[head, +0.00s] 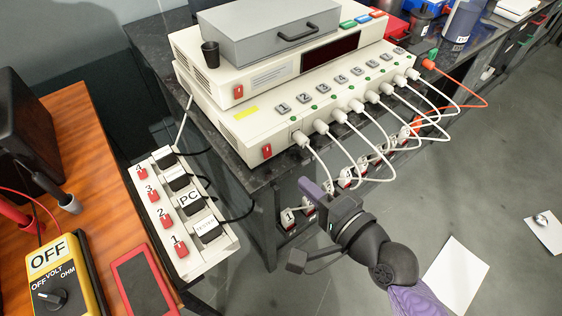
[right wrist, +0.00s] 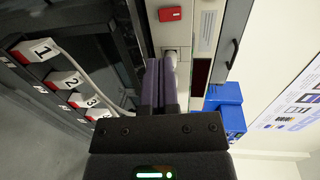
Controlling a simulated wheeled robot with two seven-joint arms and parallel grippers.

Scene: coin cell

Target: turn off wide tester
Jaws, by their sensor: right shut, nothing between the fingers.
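The wide tester is the long cream unit (head: 240,130) on the dark bench, with several numbered grey buttons, green lights and white plugs along its front. Its red rocker switch (head: 266,151) is at the left end of the front; a red switch (right wrist: 170,14) also shows at the top of the right wrist view. My right gripper (head: 312,190) is below and right of that switch, apart from it, in front of the bench. Its purple fingers (right wrist: 161,75) are together and empty, pointing toward the tester front near a white plug (right wrist: 171,54). My left gripper is not seen.
A second cream unit with its own red switch (head: 238,91) sits on top, under a grey box (head: 272,32). White cables hang before the front. A power strip (head: 163,211) with red switches and labelled plugs stands left, beside a yellow meter (head: 58,278).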

